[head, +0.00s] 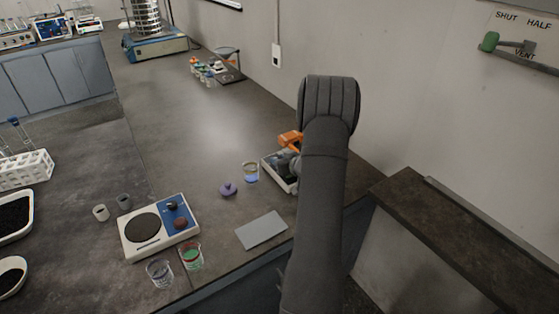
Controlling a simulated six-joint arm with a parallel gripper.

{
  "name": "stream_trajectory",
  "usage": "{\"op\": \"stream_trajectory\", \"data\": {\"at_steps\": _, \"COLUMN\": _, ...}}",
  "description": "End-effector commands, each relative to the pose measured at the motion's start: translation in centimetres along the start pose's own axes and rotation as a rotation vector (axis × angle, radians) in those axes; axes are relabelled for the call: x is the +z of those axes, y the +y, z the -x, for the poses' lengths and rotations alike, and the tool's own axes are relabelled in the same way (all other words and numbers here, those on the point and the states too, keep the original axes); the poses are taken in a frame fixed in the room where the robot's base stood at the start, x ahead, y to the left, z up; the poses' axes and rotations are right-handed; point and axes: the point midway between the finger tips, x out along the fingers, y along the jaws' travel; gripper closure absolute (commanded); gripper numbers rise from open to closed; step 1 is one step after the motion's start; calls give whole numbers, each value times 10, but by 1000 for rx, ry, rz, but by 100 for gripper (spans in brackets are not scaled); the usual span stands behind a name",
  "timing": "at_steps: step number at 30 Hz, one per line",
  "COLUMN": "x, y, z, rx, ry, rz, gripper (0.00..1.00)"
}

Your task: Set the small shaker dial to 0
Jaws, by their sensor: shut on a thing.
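The small shaker (268,166), a low device with a pale casing and a dark top, stands near the right edge of the bench. My dark arm covers its right part. My gripper (287,160), by an orange part (290,138), is down at the small shaker. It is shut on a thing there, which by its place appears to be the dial. The fingertips, the dial and its scale are hidden or too small to read, so I cannot tell the setting.
A hotplate (129,246) with two knobs stands front left, beside two beakers (160,273) (191,257). A glass with blue liquid (251,173), a purple lidded piece (228,189) and a grey plate (262,231) lie near the small shaker. A sieve shaker (155,48) stands far back. The middle bench is clear.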

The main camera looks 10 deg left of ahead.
Motion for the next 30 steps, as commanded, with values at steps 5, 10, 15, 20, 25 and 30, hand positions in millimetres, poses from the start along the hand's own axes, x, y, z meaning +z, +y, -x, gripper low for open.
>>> {"op": "stream_trajectory", "data": {"at_steps": 5, "x": -3, "y": 1, "z": 0, "rx": -20, "ry": 4, "rz": 9, "gripper": 96}}
{"op": "stream_trajectory", "data": {"at_steps": 10, "x": -3, "y": 0, "z": 0, "rx": -19, "ry": 4, "rz": 9, "gripper": 96}}
{"op": "stream_trajectory", "data": {"at_steps": 15, "x": -3, "y": 0, "z": 0, "rx": -19, "ry": 3, "rz": 9, "gripper": 56}}
{"op": "stream_trajectory", "data": {"at_steps": 20, "x": -2, "y": 0, "z": 0, "rx": -18, "ry": 1, "rz": 8, "gripper": 52}}
{"op": "stream_trajectory", "data": {"at_steps": 25, "x": -1, "y": 0, "z": 2, "rx": -18, "ry": 0, "rz": 8, "gripper": 52}}
{"op": "stream_trajectory", "data": {"at_steps": 30, "x": -1, "y": 2, "z": 19, "rx": -15, "ry": 0, "rz": 7, "gripper": 52}}
